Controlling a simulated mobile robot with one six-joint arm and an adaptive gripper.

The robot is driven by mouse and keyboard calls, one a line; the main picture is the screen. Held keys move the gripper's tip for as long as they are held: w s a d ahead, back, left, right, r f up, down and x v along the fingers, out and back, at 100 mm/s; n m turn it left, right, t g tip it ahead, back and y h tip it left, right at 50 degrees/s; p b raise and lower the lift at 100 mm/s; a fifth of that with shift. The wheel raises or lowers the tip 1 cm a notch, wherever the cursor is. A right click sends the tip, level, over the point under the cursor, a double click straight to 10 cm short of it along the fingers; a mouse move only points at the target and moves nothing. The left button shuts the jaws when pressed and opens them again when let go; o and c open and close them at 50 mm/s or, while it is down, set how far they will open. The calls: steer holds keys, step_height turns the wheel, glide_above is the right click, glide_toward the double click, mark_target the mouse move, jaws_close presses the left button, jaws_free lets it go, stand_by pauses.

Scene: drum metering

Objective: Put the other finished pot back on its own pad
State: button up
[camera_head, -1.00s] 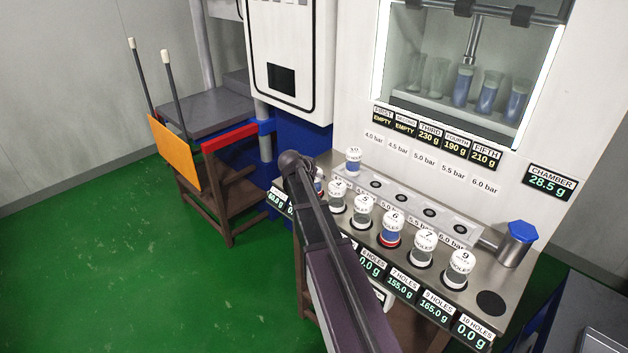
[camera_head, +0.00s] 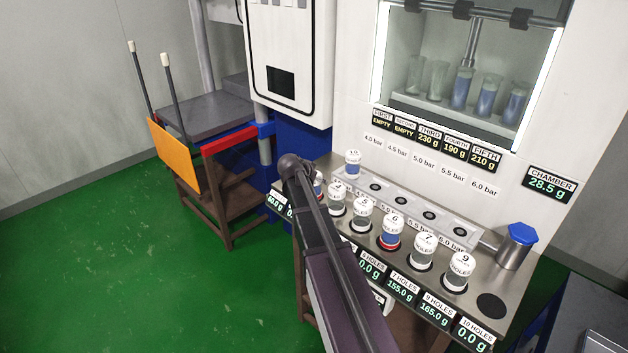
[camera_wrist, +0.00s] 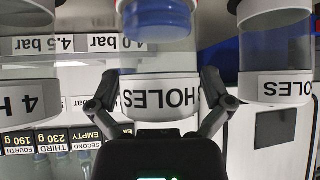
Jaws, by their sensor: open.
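My gripper (camera_wrist: 163,103) is open in the wrist view, its fingers on either side of a white lid marked HOLES. That lid belongs to a pot (camera_wrist: 158,20) with a red rim and blue contents; its number is hidden. In the head view a blue-and-red pot (camera_head: 318,186) shows beside my arm, which hides most of it and the gripper. The pot marked 10 (camera_head: 353,166), with blue contents, stands at the left end of the back row. The pad of 10 HOLES (camera_head: 491,306) is a bare black disc at the front right, reading 0.0 g.
White-lidded pots stand along the front row, including 6 (camera_head: 391,238), 7 (camera_head: 422,252) and 9 (camera_head: 455,275). In the wrist view, a pot marked 4 H (camera_wrist: 28,80) and another pot (camera_wrist: 275,60) flank the fingers. A blue-capped cylinder (camera_head: 516,250) stands at the right.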

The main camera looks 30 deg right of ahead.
steer(key=shift+r, duration=0.15)
steer(key=shift+p+v, duration=0.8)
steer(key=shift+v, duration=0.05)
steer(key=p+v, duration=0.6)
steer(key=v, duration=0.4)
steer(key=shift+p, duration=0.4)
steer(key=shift+s+a, duration=0.1)
steer(key=s+a+f+n+g+y, duration=0.2)
steer(key=s+a+f+n+y, duration=0.1)
steer(key=s+a, duration=0.5)
steer(key=s+a+f+n+g+y, duration=0.2)
steer(key=s+a+n+y, duration=0.3)
steer(key=s, duration=0.8)
steer(key=a+n+g, duration=0.1)
steer(key=a+n, duration=0.2)
steer(key=shift+s+a+f+n, duration=0.2)
steer(key=shift+a+f+n, duration=0.1)
steer(key=shift+f, duration=0.1)
